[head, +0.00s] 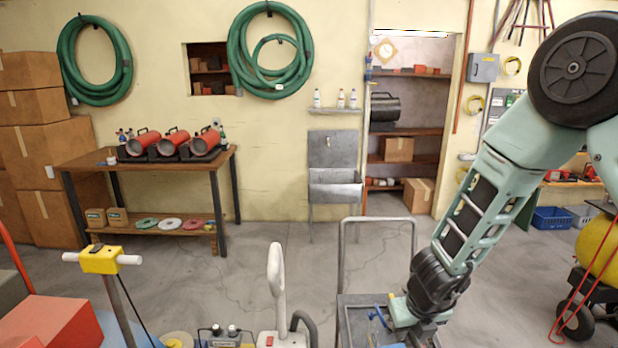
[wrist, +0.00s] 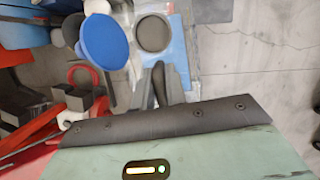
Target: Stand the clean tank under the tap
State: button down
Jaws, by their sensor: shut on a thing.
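My gripper (head: 400,312) is low at the right of centre in the head view, over a grey metal cart (head: 343,255). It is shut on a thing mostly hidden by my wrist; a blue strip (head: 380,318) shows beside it. In the wrist view, my dark fingers (wrist: 155,85) are close together near a blue round lid (wrist: 104,42) and a dark grey round disc (wrist: 153,33) on a pale blue body. I cannot tell for certain which of these is the clean tank.
A wooden bench (head: 85,164) with red blower-like machines (head: 173,142) stands at the back left. A white-handled machine (head: 275,280) and a yellow-topped post (head: 100,260) stand in front. Bare floor (head: 270,238) lies before the sink. A yellow tank on wheels (head: 600,248) is at right.

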jog(key=n, duration=0.1)
jog(key=d+n, duration=0.1)
jog(key=n+y, duration=0.1)
jog(key=shift+s+d+f+n, duration=0.2)
jog(key=shift+s+f+n, duration=0.05)
jog(key=shift+f+n, duration=0.15)
jog(key=n, duration=0.1)
jog(key=d+n, duration=0.1)
jog(key=n+y, duration=0.1)
jog(key=n, duration=0.1)
jog(key=shift+s+d+f+g, duration=0.2)
jog(key=shift+s+f+g, duration=0.1)
jog(key=shift+s+g, duration=0.1)
jog(key=n, duration=0.2)
jog(key=d+f+n+g, duration=0.1)
jog(key=n, duration=0.2)
jog(key=s+d+n+g, duration=0.1)
jog(key=n, duration=0.2)
jog(key=shift+d+f+y, duration=0.2)
jog(key=shift+d+y, duration=0.05)
jog(key=shift+y, duration=0.15)
jog(key=s+d+f+n+g+h, duration=0.3)
jog(key=d+n, duration=0.3)
jog(key=n, duration=1.2)
jog(key=shift+s+f+n, duration=0.15)
jog(key=shift+n, duration=0.25)
jog(key=shift+d, duration=0.1)
